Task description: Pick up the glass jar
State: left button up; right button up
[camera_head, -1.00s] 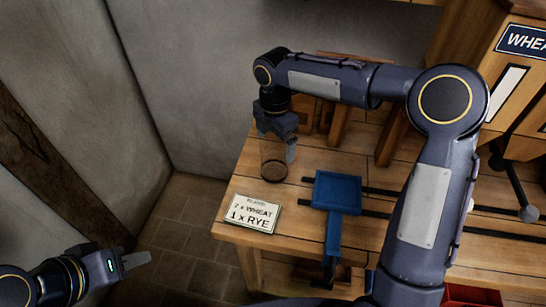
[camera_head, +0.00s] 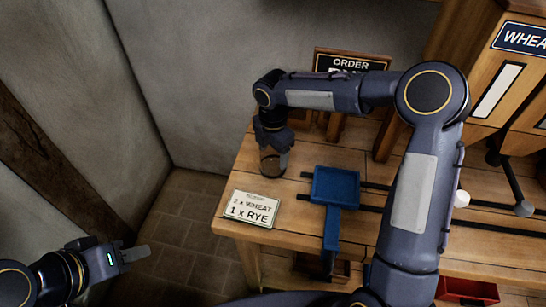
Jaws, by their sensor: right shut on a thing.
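The glass jar (camera_head: 271,164) is clear with a dark bottom and stands upright near the far left corner of the wooden table (camera_head: 232,200). My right gripper (camera_head: 273,150) is above it, pointing down, with its fingers shut on the jar's upper part. The gripper and wrist hide the jar's top. Whether the jar's base still touches the table I cannot tell. My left gripper (camera_head: 138,255) is low at the left, away from the table, with no object seen in it; its finger gap does not show clearly.
A card reading 2 x wheat, 1 x rye (camera_head: 252,207) lies in front of the jar. A blue tray (camera_head: 335,187) with a handle sits to the right on dark rails. An order sign (camera_head: 345,62) and wooden bins (camera_head: 500,85) stand behind. A red box (camera_head: 468,291) is lower right.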

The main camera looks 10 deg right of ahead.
jog(key=c, duration=0.3)
jog(key=shift+r, duration=0.15)
